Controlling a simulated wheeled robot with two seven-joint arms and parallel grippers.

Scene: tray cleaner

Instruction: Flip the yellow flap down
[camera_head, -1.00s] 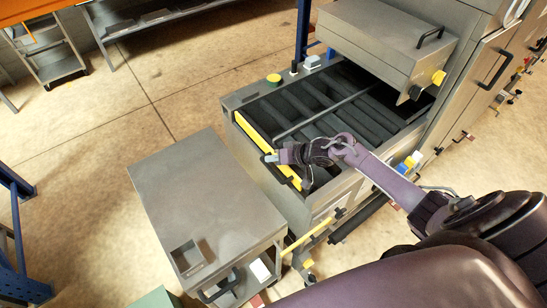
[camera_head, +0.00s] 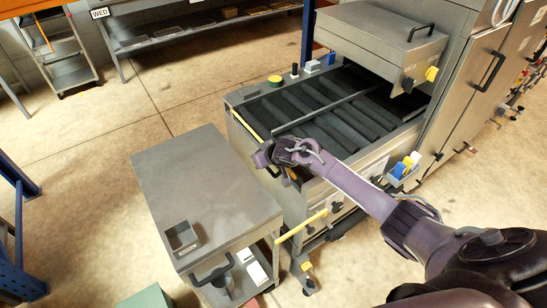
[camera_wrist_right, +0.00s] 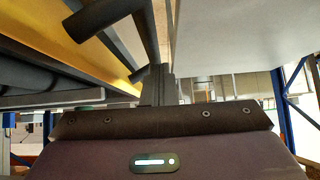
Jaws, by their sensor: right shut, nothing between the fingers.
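The yellow flap (camera_head: 247,124) runs along the left end of the roller conveyor (camera_head: 300,105). In the head view it shows only as a thin yellow strip, and its near part is hidden behind my right gripper (camera_head: 262,159). That gripper is shut and empty, close to the flap at the gap between conveyor and cart. In the right wrist view the flap's yellow face (camera_wrist_right: 108,58) slants along the left, beside the dark fingers (camera_wrist_right: 155,85). I cannot tell whether they touch it, or its exact tilt. My left gripper is not in view.
A grey metal cart (camera_head: 205,185) stands close to the left of the conveyor. A raised steel hood (camera_head: 380,40) with a black handle is over the conveyor's far side. A yellow bar (camera_head: 302,226) sticks out low between cart and machine. Open floor lies left of the cart.

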